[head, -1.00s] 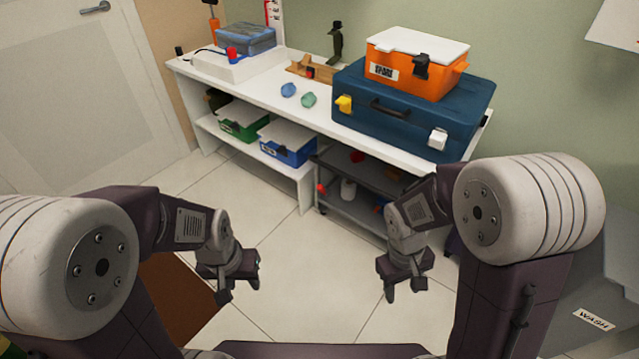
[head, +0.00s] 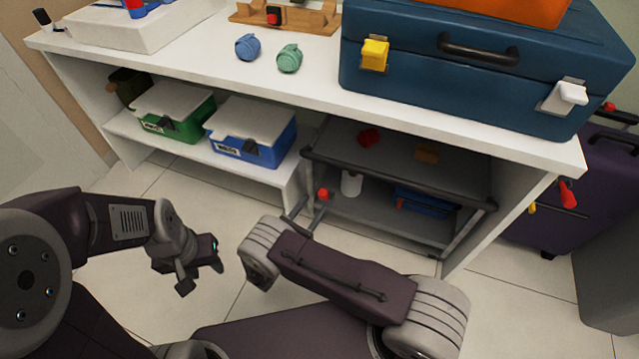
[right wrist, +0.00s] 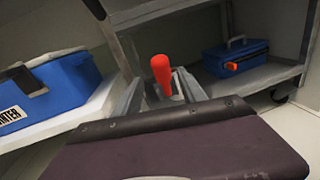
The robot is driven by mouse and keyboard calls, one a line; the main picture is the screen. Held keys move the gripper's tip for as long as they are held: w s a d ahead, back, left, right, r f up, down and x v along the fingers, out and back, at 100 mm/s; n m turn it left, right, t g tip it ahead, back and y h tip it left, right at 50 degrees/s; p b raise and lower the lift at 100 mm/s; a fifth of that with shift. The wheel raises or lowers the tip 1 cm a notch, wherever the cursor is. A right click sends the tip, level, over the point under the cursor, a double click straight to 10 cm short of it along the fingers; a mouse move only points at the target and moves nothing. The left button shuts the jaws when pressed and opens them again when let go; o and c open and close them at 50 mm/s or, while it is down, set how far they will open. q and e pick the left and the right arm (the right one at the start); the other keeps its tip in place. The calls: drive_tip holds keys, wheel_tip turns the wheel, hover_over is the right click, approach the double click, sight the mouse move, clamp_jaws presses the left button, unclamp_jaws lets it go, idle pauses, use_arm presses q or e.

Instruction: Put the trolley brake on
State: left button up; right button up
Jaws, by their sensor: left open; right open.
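The grey trolley (head: 398,181) stands under the white counter, with an upper and a lower shelf. A red-tipped lever (head: 324,194) sits low at its left front corner and looks like the brake. In the right wrist view the red lever (right wrist: 161,72) stands up between my open fingers. My right gripper (head: 306,212) is open, pointing at the lever. I cannot tell whether a finger touches it. My left gripper (head: 203,268) is open and empty above the floor, to the left of and apart from the trolley.
A blue box (head: 254,130) and a green box (head: 172,110) sit on the counter's low shelf, left of the trolley. The trolley carries a white cylinder (head: 351,183) and a blue toolbox (head: 425,205). A purple suitcase (head: 590,180) stands at the right.

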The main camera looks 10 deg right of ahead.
drive_tip(key=b+x, duration=0.4)
drive_tip(key=x, duration=0.4)
drive_tip(key=shift+d+f, duration=0.2)
drive_tip(key=shift+w+d+r, duration=0.15)
drive_tip(key=shift+w+d, duration=0.1)
drive_tip(key=shift+w, duration=0.05)
clamp_jaws()
idle(0.8)
